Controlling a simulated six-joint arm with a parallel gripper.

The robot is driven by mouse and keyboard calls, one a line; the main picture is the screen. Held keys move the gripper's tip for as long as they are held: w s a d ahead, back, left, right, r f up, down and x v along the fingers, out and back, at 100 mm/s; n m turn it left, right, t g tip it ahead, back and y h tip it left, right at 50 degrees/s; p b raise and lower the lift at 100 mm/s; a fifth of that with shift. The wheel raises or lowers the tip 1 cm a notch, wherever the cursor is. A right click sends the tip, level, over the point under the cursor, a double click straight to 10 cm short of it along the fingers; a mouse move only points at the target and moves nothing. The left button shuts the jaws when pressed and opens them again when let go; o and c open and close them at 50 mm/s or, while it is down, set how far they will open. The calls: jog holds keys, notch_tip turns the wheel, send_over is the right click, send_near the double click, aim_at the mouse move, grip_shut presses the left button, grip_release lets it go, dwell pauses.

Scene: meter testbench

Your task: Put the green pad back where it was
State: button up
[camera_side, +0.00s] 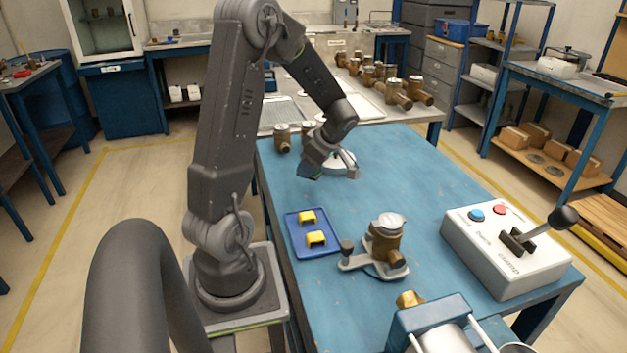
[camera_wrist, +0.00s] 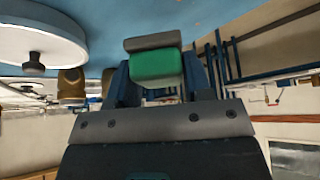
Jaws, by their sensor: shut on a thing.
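The green pad (camera_wrist: 156,67) is held between the blue fingers of my gripper in the wrist view. A grey block (camera_wrist: 152,42) lies against the pad's outer side; I cannot tell whether it is part of the pad. My gripper (camera_side: 328,173) is tilted down above the far part of the blue table, in front of a white round plate (camera_side: 343,161). In the side view the pad is too small to make out clearly. A blue tray (camera_side: 295,236) nearer the camera holds two yellow pads (camera_side: 315,238), with bare tray beside them.
A brass meter (camera_side: 386,238) stands in a clamp fixture right of the tray. A white control box (camera_side: 500,255) with buttons and a lever is at the right. Another brass meter (camera_side: 282,138) stands at the far left edge. The table's middle right is clear.

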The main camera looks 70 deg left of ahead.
aim_at(319, 173)
jog(key=shift+w+d+f, duration=0.1)
jog(key=shift+w+f, duration=0.3)
jog(key=shift+w, duration=0.05)
jog(key=shift+f, duration=1.85)
jog(key=shift+f, duration=0.15)
jog(key=o, duration=0.9)
